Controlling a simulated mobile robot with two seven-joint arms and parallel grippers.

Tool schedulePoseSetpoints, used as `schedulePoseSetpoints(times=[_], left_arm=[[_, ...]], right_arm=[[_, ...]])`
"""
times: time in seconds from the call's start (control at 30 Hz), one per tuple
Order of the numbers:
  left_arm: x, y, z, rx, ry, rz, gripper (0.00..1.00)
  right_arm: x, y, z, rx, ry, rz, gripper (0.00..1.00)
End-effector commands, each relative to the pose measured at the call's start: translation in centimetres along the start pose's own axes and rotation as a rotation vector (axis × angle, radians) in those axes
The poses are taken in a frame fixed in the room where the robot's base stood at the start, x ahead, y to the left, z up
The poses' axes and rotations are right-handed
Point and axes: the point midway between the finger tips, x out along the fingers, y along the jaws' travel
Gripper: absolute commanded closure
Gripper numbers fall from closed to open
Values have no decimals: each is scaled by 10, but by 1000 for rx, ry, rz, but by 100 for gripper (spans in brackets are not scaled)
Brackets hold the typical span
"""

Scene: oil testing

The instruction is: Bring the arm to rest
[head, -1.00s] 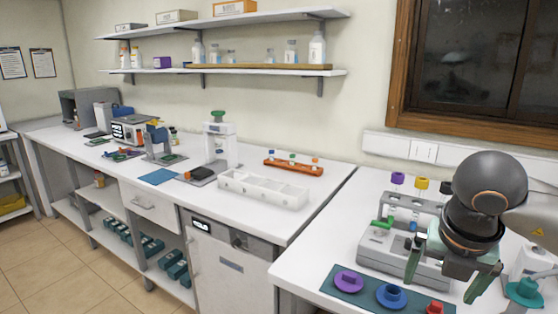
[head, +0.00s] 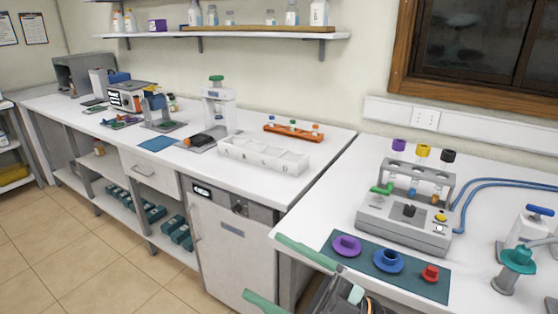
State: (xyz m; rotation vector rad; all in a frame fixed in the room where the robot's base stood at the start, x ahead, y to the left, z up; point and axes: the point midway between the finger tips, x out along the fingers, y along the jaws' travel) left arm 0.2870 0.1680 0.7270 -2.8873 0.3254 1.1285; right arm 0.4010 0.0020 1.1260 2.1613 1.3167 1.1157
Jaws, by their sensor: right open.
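My right gripper (head: 264,267) is at the bottom of the head view, in front of the right bench's front edge. Its two green-tipped fingers are spread apart and point to the left, with nothing between them. Part of my right arm shows below it at the lower edge. My left gripper is not in view.
The right bench holds a grey tester (head: 404,225) with several vials, a dark mat (head: 362,268) with purple, blue and red knobbed parts, and a teal-topped device (head: 516,268). A white sectioned tray (head: 262,155) stands on the left bench. Open floor (head: 110,255) lies at lower left.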

Motion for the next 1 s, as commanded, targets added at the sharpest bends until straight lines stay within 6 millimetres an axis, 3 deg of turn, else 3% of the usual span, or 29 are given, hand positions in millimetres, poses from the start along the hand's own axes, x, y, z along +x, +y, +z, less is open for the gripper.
schedulePoseSetpoints(times=[0.1, 0.2, 0.27, 0.4, 0.6, 0.7, 0.83, 1.0], left_arm=[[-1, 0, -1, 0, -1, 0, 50], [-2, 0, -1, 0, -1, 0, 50], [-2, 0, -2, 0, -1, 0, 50], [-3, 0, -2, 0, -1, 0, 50], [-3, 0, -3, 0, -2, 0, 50], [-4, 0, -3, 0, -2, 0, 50], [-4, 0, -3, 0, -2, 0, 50], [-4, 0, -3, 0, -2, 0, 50]], right_arm=[[-38, 5, 48, 138, -206, 248, 0], [-85, -6, 92, 251, -419, 416, 0], [-120, -22, 116, 325, -561, 497, 0], [-202, -81, 153, 495, -883, 616, 0], [-298, -177, 157, 718, -1251, 662, 0], [-326, -212, 148, 796, -1365, 657, 0], [-344, -236, 140, 852, -1440, 648, 0], [-348, -241, 138, 864, -1457, 644, 0]])
